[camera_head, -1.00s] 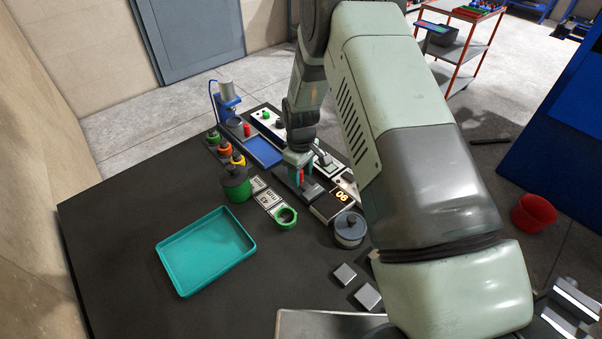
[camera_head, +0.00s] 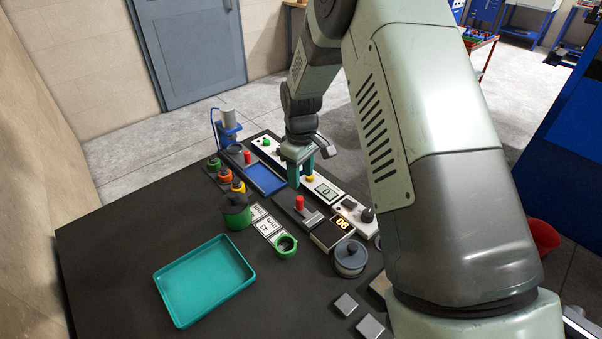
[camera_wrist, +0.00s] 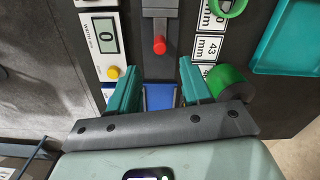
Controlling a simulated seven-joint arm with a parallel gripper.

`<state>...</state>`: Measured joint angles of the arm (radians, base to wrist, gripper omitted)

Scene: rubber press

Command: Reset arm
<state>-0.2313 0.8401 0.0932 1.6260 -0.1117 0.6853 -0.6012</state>
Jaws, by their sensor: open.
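My gripper (camera_head: 302,172) hangs open and empty above the row of devices on the dark table. In the wrist view its two teal fingers (camera_wrist: 158,88) stand wide apart with nothing between them but the blue tray below. A red knob (camera_head: 300,203) stands upright on a grey slotted device. The knob also shows in the wrist view (camera_wrist: 159,45), ahead of the fingertips and apart from them. A display unit reading "06" (camera_head: 341,224) sits just in front of that device.
A teal tray (camera_head: 203,280), green ring (camera_head: 285,246), lidded green pot (camera_head: 236,211) and grey round pot (camera_head: 350,258) stand on the table (camera_head: 110,265). A blue tray (camera_head: 265,178) and a panel reading "0" (camera_head: 326,191) lie near my gripper.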

